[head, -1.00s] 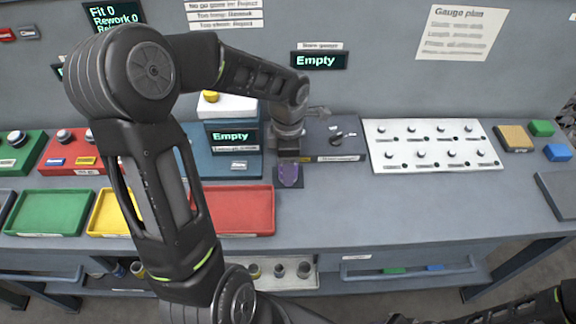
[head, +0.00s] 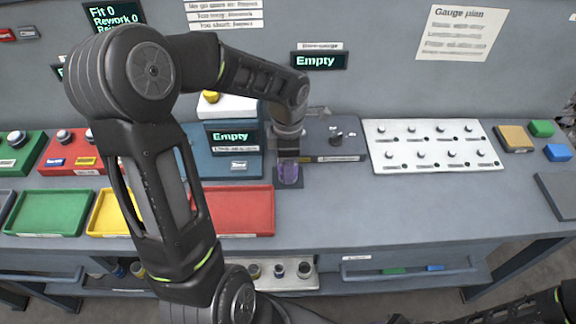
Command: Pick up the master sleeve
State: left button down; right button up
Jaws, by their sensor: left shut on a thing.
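The master sleeve, a small purple piece (head: 289,173), stands at the dark square pad (head: 297,184) near the middle of the bench in the head view. My left gripper (head: 288,165) reaches down from above, and its jaws are shut on the purple piece. The jaws hide part of it, and I cannot tell whether it is clear of the pad. My right gripper is out of view; only part of the right arm shows at the bottom right.
A red tray (head: 246,210), a yellow tray (head: 108,213) and a green tray (head: 48,212) lie left along the front. A white peg board (head: 435,160) is at the right. A blue unit with an "Empty" display (head: 232,136) stands just left of the gripper. Bare bench lies front right.

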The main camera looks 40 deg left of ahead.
pick_arm(q)
notch_tip(320, 180, up, 10)
jog(key=b, duration=0.1)
dwell(0.4)
jog(key=shift+r, duration=0.15)
dwell(0.5)
jog(key=shift+r+p, duration=1.4)
jog(key=shift+r, duration=0.75)
